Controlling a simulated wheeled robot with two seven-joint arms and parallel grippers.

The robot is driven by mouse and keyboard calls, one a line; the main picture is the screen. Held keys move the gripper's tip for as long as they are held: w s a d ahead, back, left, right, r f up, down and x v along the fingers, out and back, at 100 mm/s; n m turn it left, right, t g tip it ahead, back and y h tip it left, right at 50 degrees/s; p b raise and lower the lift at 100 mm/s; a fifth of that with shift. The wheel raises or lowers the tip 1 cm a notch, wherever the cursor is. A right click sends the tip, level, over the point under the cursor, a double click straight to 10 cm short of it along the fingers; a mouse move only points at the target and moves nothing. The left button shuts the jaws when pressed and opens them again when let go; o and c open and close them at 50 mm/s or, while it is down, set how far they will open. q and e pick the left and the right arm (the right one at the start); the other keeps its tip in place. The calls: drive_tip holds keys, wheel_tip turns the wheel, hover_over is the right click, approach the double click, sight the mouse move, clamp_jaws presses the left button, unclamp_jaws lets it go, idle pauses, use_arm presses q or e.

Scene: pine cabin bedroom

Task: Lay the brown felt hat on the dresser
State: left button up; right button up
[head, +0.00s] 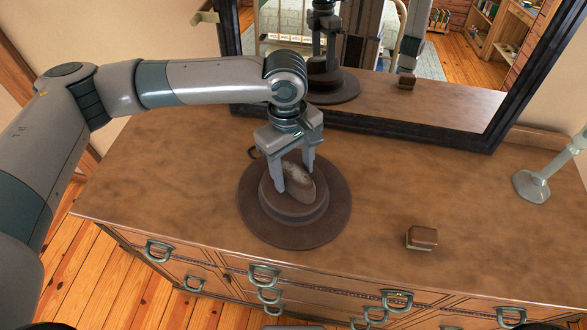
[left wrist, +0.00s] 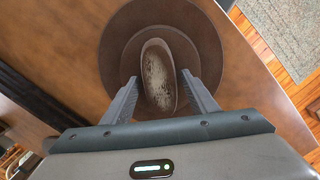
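The brown felt hat (head: 325,222) sits upright on the dresser (head: 150,170), its brim appearing flat on the top near the front edge. Its crown has a raised oval ridge with a pale, worn-looking top. My left gripper (head: 294,181) points down over the hat, with one finger on each side of this ridge. In the left wrist view the hat (left wrist: 112,50) lies below the gripper (left wrist: 160,76). The fingers are open, and small gaps show between them and the ridge. My right gripper is not in view.
A small brown block, perhaps a brush (head: 421,237), lies on the dresser right of the hat. A pale lamp-like stand (head: 532,184) is at the far right. A dark-framed mirror (head: 440,100) stands along the back. The dresser top is clear left of the hat.

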use_arm(q)
drive_tip(key=shift+o, duration=0.3)
drive_tip(key=shift+w+r, duration=0.1)
drive_tip(key=shift+r, duration=0.5)
wheel_tip(320, 180, up, 16)
drive_tip(key=w+a+b, duration=0.1)
drive_tip(key=b, duration=0.3)
drive_tip(key=shift+r, duration=0.1)
